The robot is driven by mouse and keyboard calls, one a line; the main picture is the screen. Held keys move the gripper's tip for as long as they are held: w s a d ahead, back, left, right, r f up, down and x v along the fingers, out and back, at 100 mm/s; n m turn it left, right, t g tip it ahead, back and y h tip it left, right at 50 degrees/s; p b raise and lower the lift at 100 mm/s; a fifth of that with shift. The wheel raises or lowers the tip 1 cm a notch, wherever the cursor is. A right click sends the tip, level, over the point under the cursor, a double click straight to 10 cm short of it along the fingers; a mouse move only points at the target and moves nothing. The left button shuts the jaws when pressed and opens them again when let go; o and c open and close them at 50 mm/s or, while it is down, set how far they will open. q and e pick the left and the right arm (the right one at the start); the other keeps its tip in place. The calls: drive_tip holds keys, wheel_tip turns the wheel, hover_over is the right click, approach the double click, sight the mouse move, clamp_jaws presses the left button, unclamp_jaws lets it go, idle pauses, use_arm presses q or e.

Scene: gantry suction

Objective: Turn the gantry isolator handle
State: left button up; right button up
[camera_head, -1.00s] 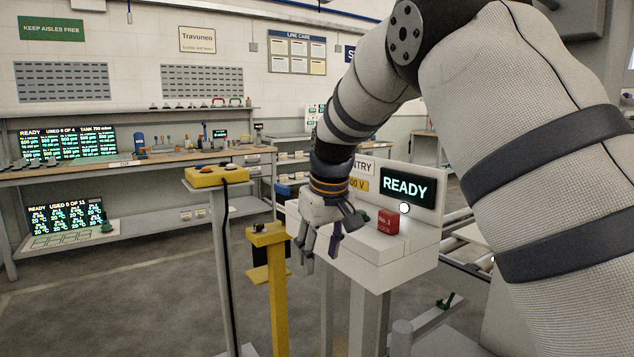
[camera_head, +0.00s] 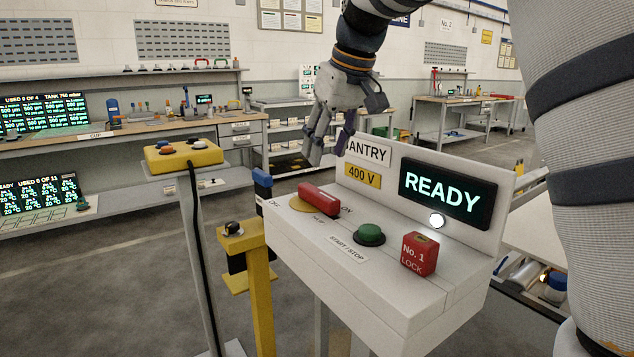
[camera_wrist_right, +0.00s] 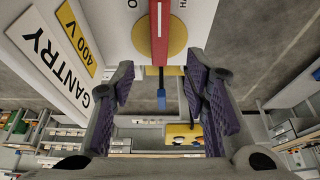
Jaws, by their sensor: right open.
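The gantry isolator handle (camera_head: 319,198) is a red bar on a yellow round plate, at the left end of the white console top (camera_head: 300,237). It also shows in the right wrist view (camera_wrist_right: 159,30), at the top between the finger lines. My right gripper (camera_head: 328,155) is open and empty, above and behind the handle, apart from it. Its purple-padded fingers (camera_wrist_right: 165,95) stand apart in the wrist view. A green start/stop button (camera_head: 369,235) and a red No. 1 lock (camera_head: 419,254) sit to the right of the handle. My left gripper is not in view.
The console's back panel bears a READY display (camera_head: 446,194) and a 400 V label (camera_head: 362,175). A yellow post (camera_head: 258,290) stands left of the console, and a yellow button box (camera_head: 183,155) on a stand is farther left. Workbenches line the wall.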

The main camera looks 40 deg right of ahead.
sight(315, 189)
drive_tip(key=x, duration=0.9)
drive_tip(key=shift+w+f, duration=0.1)
drive_tip(key=shift+f, duration=0.15)
drive_tip(key=shift+d, duration=0.1)
clamp_jaws()
